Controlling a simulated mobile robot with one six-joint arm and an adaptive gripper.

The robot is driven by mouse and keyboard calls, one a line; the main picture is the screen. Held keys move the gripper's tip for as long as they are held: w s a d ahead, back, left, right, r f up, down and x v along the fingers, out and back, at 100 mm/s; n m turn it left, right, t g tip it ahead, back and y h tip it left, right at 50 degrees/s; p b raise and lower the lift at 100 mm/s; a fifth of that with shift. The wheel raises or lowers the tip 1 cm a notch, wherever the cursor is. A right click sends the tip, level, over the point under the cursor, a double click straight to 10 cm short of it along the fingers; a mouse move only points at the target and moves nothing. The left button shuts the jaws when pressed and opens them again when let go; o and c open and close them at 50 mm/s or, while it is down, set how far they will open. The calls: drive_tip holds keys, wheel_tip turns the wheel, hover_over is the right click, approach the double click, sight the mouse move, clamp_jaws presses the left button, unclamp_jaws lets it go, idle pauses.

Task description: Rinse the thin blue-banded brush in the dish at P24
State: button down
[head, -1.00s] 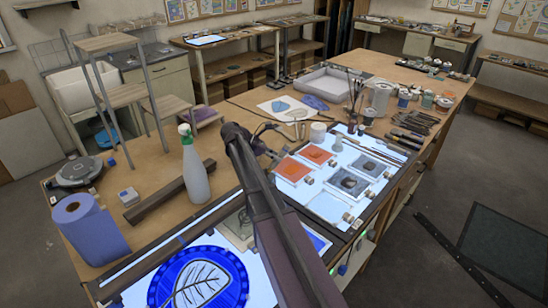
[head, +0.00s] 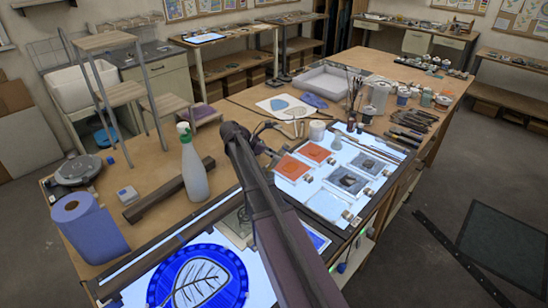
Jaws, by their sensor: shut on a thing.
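My gripper (head: 270,150) is above the left edge of the far light panel, beside the orange squares. It is small and partly behind my arm. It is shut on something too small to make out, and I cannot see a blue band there. A white round pot (head: 317,130) stands just right of it, with a small grey item (head: 335,140) beside the pot. Upright brushes (head: 353,90) stand in a holder further back. I cannot read any P24 label or tell which vessel is the dish.
Orange (head: 292,168) and grey squares (head: 355,182) lie on the far light panel. A spray bottle (head: 192,165) and a blue roll (head: 88,225) stand at left. Jars (head: 377,96) and tools (head: 408,134) crowd the right. Bare wooden tabletop (head: 235,160) shows left of my arm.

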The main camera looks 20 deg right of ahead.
sight(283, 146)
drive_tip(key=shift+r, duration=0.15)
idle(0.3)
drive_tip(key=shift+s+d+r+p, duration=0.1)
drive_tip(key=shift+d+r+p, duration=0.5)
drive_tip(key=shift+r+p, duration=0.3)
drive_tip(key=shift+s+d+r+p, duration=0.1)
drive_tip(key=shift+d+r+p, duration=0.5)
drive_tip(key=shift+r+p, duration=0.2)
drive_tip(key=shift+w, duration=0.1)
drive_tip(key=shift+r+p, duration=2.2)
drive_tip(key=shift+p, duration=0.1)
